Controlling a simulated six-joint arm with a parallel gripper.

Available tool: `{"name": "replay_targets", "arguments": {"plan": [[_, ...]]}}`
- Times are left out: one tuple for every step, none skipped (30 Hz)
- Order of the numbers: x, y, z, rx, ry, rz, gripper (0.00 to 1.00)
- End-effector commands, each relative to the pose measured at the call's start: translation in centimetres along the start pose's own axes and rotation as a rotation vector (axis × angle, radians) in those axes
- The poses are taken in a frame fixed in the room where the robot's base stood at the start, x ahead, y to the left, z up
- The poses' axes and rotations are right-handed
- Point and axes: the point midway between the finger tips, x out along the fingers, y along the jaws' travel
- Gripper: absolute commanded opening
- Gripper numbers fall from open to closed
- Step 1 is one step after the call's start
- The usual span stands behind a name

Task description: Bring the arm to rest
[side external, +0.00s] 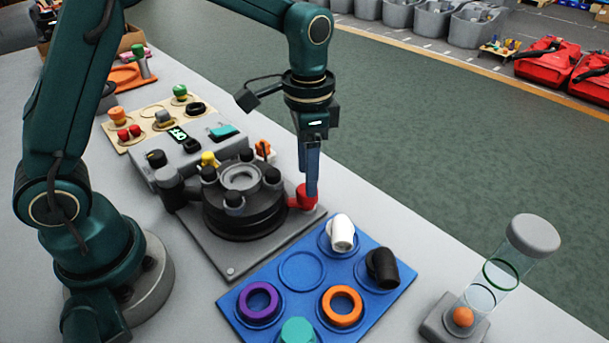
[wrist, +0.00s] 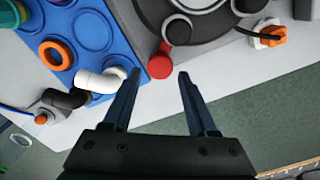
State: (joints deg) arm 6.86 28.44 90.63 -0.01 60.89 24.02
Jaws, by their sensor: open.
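My gripper (wrist: 158,74) is open, with its two dark fingers spread and nothing between them in the wrist view. In the side view my gripper (side external: 312,190) points down over the right side of the grey and black round fixture (side external: 240,205). Its fingertips overlap a red knob (side external: 304,197) there. In the wrist view the red knob (wrist: 160,64) shows just beyond the gap between the fingertips. I cannot tell whether a finger touches it. The arm is mine and stands bent above the table.
A blue tray (side external: 298,318) holds purple and orange rings and white and black elbow pieces. A clear tube (side external: 498,275) with a grey cap leans at the right. A grey control box (side external: 200,160) with knobs sits behind the fixture. Green floor lies beyond the table edge.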

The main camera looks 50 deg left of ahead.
Motion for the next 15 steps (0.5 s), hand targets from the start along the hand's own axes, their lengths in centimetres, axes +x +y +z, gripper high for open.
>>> {"name": "replay_targets", "arguments": {"plan": [[-0.8,-0.1,-0.1,0.000,0.005,-0.002,0.58],[-1.1,-0.1,-0.1,0.000,0.005,-0.002,0.58],[-1.5,-0.1,-0.1,0.000,0.005,-0.002,0.58],[-1.8,0.0,-0.1,0.000,0.004,-0.002,0.58],[-2.0,0.0,-0.1,0.000,0.003,-0.001,0.58],[-2.2,0.0,-0.1,0.000,0.003,-0.001,0.58],[-2.3,0.0,-0.1,0.001,0.003,-0.001,0.58],[-2.3,0.0,-0.1,0.001,0.002,-0.001,0.58],[-2.4,0.0,0.0,0.001,0.002,-0.001,0.58],[-2.4,0.0,0.0,0.001,0.001,-0.001,0.58],[-2.4,0.0,0.0,0.000,0.001,0.000,0.58],[-2.3,0.0,0.0,0.000,0.001,0.000,0.58],[-2.3,0.0,0.0,0.000,0.001,0.000,0.58],[-2.3,0.0,0.0,0.000,0.001,0.000,0.58],[-2.3,0.0,0.0,0.000,0.001,0.000,0.58]]}}
